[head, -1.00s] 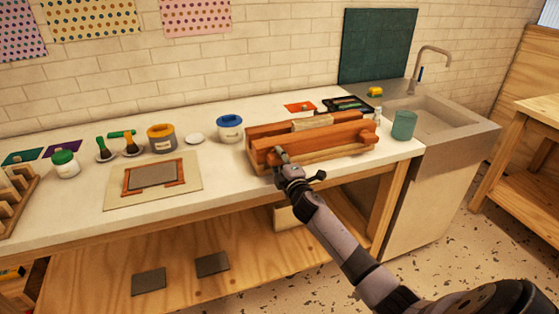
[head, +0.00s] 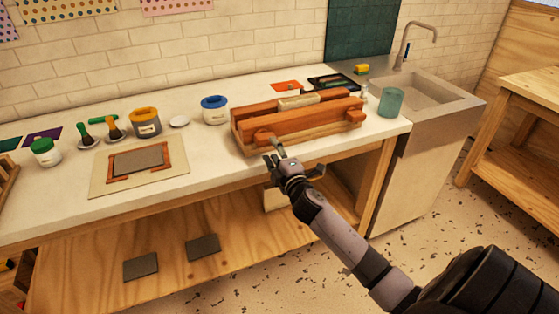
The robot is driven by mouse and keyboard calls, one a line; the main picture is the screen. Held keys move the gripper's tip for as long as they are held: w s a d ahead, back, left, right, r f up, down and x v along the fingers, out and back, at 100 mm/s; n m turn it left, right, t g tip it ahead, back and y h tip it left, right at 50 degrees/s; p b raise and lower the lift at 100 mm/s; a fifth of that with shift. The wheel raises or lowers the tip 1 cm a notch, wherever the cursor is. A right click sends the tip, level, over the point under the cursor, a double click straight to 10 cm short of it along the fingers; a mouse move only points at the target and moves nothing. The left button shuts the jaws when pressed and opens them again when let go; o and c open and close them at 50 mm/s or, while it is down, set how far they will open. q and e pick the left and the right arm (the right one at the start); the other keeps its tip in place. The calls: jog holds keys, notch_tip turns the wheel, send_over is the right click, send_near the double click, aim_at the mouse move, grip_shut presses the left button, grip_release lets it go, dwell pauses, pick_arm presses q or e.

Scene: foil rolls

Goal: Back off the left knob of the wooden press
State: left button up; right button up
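The wooden press (head: 300,128) stands near the right end of the white counter, its reddish-brown beams lying lengthwise with a pale block between them. Its left knob (head: 263,138) is the small orange-brown piece on the front beam's left end. The right knob (head: 355,117) is on the same beam's right end. My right gripper (head: 272,151) is just in front of and below the left knob, its fingertips seemingly apart with nothing between them. Whether a finger still touches the knob is hard to tell. My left gripper is out of view.
A blue-lidded jar (head: 214,110) stands left of the press and a green cup (head: 391,101) right of it, near the sink (head: 430,90). A framed board (head: 139,160) lies on the counter's left. The lower shelf (head: 110,250) holds two grey plates.

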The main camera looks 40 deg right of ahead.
jog(key=shift+v, duration=2.25)
